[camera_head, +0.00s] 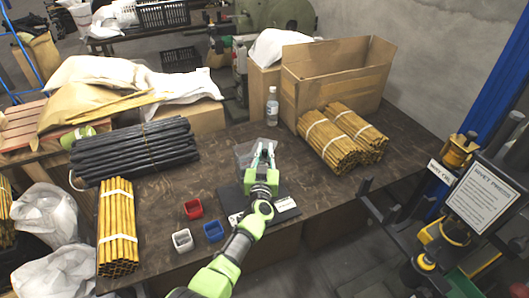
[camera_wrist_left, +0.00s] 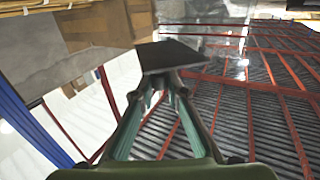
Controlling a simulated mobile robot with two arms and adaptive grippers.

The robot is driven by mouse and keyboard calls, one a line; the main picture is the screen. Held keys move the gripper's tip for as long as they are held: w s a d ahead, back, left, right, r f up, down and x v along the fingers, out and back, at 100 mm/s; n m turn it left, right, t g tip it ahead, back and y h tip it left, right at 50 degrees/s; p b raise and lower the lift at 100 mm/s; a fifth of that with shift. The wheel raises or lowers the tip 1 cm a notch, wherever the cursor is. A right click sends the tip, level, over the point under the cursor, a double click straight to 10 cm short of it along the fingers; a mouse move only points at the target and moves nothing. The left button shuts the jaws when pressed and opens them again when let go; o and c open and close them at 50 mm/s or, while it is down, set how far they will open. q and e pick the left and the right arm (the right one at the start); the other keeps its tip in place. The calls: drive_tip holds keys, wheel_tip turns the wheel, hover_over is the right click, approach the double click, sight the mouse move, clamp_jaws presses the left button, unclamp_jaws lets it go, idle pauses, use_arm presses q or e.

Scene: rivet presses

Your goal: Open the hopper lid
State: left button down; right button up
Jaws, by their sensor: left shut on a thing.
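My left gripper (camera_head: 264,155) reaches over the table from the front, its fingers pointing away from me. In the left wrist view its fingertips (camera_wrist_left: 160,82) are closed together on the edge of a dark, flat, tilted plate (camera_wrist_left: 172,55), which looks like the hopper lid. In the head view a translucent grey piece (camera_head: 243,150) shows just beside the fingertips. A black base (camera_head: 231,198) with white labels lies under the gripper. The arm hides much of this fixture, so I cannot tell how far the lid is raised. My right gripper is not in view.
Red (camera_head: 193,209), blue (camera_head: 213,231) and grey (camera_head: 182,240) bins stand left of the arm. A bottle (camera_head: 272,106) stands behind the gripper. Bundles of yellow rods (camera_head: 327,143) lie right, black rods (camera_head: 135,150) left.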

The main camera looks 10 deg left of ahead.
use_arm(q)
drive_tip(key=c, duration=2)
unclamp_jaws()
